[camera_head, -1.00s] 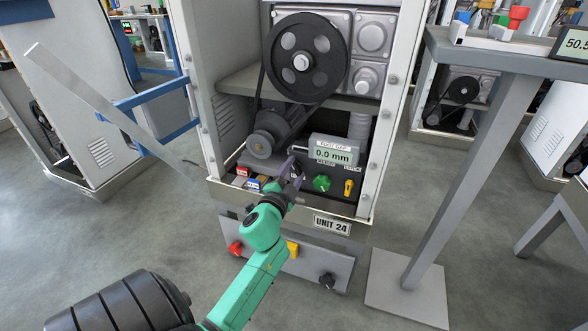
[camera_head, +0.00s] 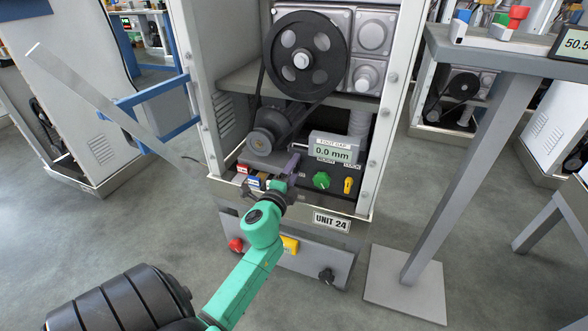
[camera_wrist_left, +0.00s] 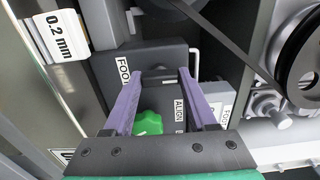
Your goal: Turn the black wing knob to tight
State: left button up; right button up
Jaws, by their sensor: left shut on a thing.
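My right gripper is not in view.
A yellow lever (camera_head: 348,185) is right of the green knob. A red knob (camera_head: 236,245), a yellow part (camera_head: 290,246) and another black knob (camera_head: 326,275) sit on the lower panel. A belt pulley (camera_head: 304,56) is above. A grey stand (camera_head: 445,165) is at the right.

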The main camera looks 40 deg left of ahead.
pick_arm(q)
jog(key=shift+f, duration=0.1)
jog(key=o, duration=1.4)
jog(key=shift+c, duration=0.2)
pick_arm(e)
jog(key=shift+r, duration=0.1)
pick_arm(q)
jog(key=shift+s+d, duration=0.2)
jog(key=shift+s, duration=0.25)
jog(key=b+v, duration=0.3)
jog(key=v, duration=1)
jog(key=shift+s+d+b, duration=0.15)
jog(key=shift+s+b, duration=0.1)
jog(key=shift+b, duration=0.05)
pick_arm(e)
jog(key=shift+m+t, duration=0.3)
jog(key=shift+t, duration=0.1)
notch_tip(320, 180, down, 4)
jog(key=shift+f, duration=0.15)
